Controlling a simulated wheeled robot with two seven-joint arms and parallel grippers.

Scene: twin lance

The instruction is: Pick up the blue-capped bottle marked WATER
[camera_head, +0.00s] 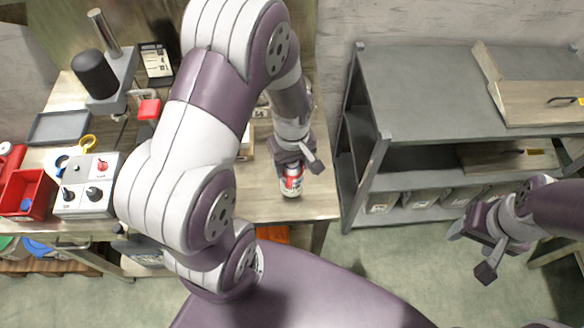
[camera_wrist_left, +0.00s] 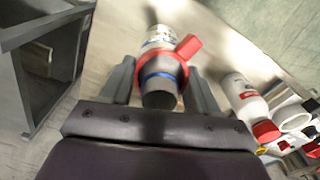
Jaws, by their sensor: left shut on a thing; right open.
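My left gripper (camera_head: 292,166) points down and is shut on a white bottle (camera_head: 292,183) near the front right corner of the workbench. In the left wrist view the fingers (camera_wrist_left: 162,88) stand on both sides of this bottle (camera_wrist_left: 157,40). It has a red collar with a side tab, a blue ring and a grey top end. Its label is not readable, so I cannot tell if it says WATER. Another white bottle (camera_wrist_left: 240,92) with a red cap and red label is beside it in the left wrist view. My right gripper (camera_head: 470,250) is open and empty, away from the bench.
The workbench (camera_head: 262,207) holds a grey control box (camera_head: 88,186), a red bin (camera_head: 27,192) and a dark tray (camera_head: 58,127) at left. A grey metal shelf unit (camera_head: 430,90) stands to the right. My left arm hides the bench's middle. Floor is free between bench and right gripper.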

